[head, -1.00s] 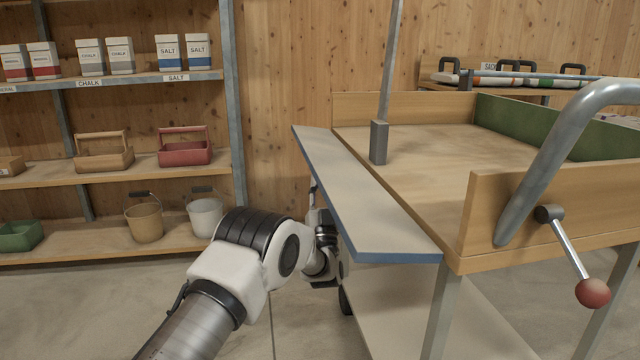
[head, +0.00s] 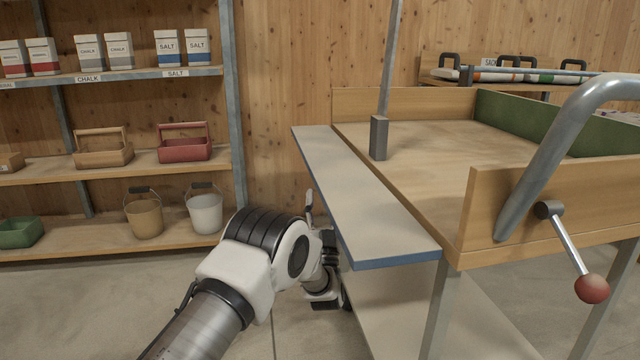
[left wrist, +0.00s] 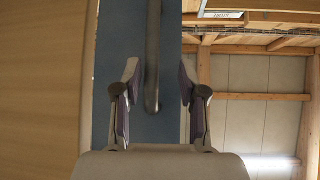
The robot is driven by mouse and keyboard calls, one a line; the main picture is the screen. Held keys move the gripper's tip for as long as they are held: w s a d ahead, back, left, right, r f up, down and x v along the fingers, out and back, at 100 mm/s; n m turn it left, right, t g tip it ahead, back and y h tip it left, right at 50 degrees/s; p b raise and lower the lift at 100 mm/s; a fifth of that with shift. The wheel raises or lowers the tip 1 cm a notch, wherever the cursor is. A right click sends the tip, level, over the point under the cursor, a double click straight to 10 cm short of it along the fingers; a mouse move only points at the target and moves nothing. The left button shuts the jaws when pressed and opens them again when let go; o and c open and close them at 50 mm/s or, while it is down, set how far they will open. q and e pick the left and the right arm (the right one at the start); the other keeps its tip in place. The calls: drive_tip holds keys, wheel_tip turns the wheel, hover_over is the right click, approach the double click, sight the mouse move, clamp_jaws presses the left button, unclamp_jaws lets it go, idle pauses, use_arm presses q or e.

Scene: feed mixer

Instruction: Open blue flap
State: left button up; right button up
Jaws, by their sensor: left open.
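The blue flap (head: 365,205) is a long panel with a pale upper face and blue edges. In the head view it sticks out from the left side of the wooden mixer tray (head: 430,215), close to level, with its outer edge slightly lower. My left gripper (head: 311,208) is at the flap's outer left edge, partly hidden by my own wrist. In the left wrist view the open left gripper (left wrist: 158,85) has a blue face of the flap (left wrist: 115,50) behind its fingers. A grey bar (left wrist: 152,70) lies between the fingers; contact cannot be told. My right gripper is out of view.
A thick grey tube handle (head: 545,150) and a red-knobbed lever (head: 592,289) stand at the tray's near right. A grey post (head: 379,138) rises beside the flap. Shelves with buckets (head: 144,216) stand at the left. Floor between shelves and mixer is clear.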

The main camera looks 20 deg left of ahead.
use_arm(q)
drive_tip(key=v, duration=0.6)
drive_tip(key=shift+f, duration=0.25)
drive_tip(key=shift+s+d, duration=0.1)
drive_tip(key=shift+s, duration=0.05)
drive_tip(key=shift+c, duration=0.3)
